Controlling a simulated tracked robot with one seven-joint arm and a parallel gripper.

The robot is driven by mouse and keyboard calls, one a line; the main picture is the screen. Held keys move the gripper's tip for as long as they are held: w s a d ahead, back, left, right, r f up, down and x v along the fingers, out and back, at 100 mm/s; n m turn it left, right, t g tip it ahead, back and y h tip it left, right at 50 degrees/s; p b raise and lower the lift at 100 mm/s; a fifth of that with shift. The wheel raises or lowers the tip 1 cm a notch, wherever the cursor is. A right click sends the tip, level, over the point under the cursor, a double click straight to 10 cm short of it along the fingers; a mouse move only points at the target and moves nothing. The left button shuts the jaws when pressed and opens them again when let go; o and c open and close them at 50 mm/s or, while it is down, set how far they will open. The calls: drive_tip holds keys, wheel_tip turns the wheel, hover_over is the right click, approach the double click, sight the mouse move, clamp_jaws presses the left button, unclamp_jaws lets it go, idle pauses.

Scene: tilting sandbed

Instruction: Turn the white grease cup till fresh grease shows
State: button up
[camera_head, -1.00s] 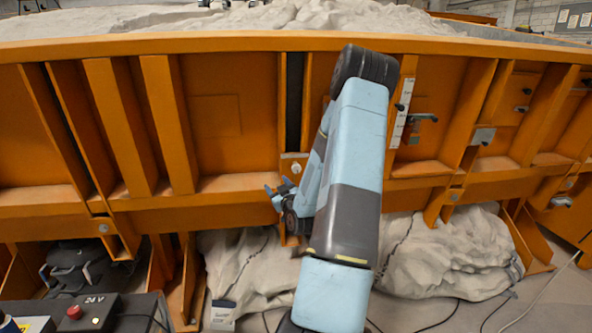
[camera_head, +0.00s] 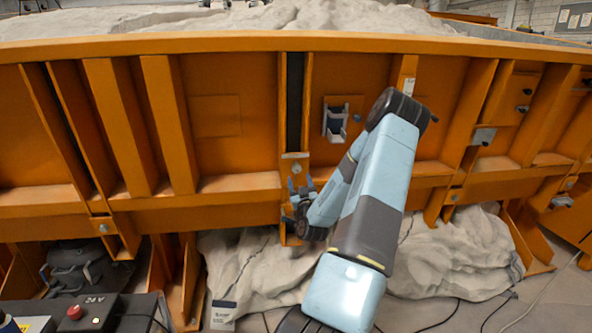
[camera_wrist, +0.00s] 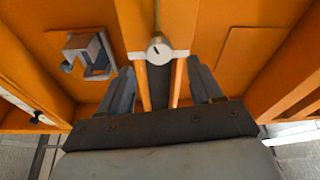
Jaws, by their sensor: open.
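A small round white fitting, which looks like the grease cup (camera_wrist: 157,47), sits on a pale strip in the wrist view, with a short dark mark on its face. It shows in the head view as a pale round spot (camera_head: 296,169) on the orange wall. My gripper (camera_head: 301,186) is just below it, fingers pointing up. In the wrist view my gripper (camera_wrist: 159,69) is open, one finger to each side of the cup's line. The jaws look empty, and I see no clear contact with the cup. I cannot make out any grease.
A grey bracket (camera_wrist: 88,54) is mounted left of the cup in the wrist view; in the head view the bracket (camera_head: 336,123) is up and right of it. Orange ribs (camera_head: 165,125) stand out from the wall.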

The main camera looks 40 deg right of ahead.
sight(297, 170)
drive_tip(key=x, duration=0.7)
drive_tip(key=shift+w+d+r, duration=0.1)
drive_tip(key=shift+w+d, duration=0.05)
drive_tip(key=shift+w, duration=0.05)
drive_tip(key=shift+c, duration=0.3)
drive_tip(key=c, duration=1)
drive_tip(key=shift+m, duration=0.5)
drive_tip(key=m+h, duration=0.1)
drive_tip(key=m, duration=0.2)
drive_tip(key=m+g+h, duration=0.1)
drive_tip(key=m, duration=0.2)
drive_tip(key=m+g, duration=0.1)
drive_tip(key=m, duration=0.2)
drive_tip(key=m+g+h, duration=0.1)
drive_tip(key=m, duration=0.2)
drive_tip(key=shift+s+d, duration=0.1)
drive_tip(key=shift+d, duration=0.05)
drive_tip(key=shift+m+h, duration=0.3)
drive_tip(key=shift+m, duration=0.2)
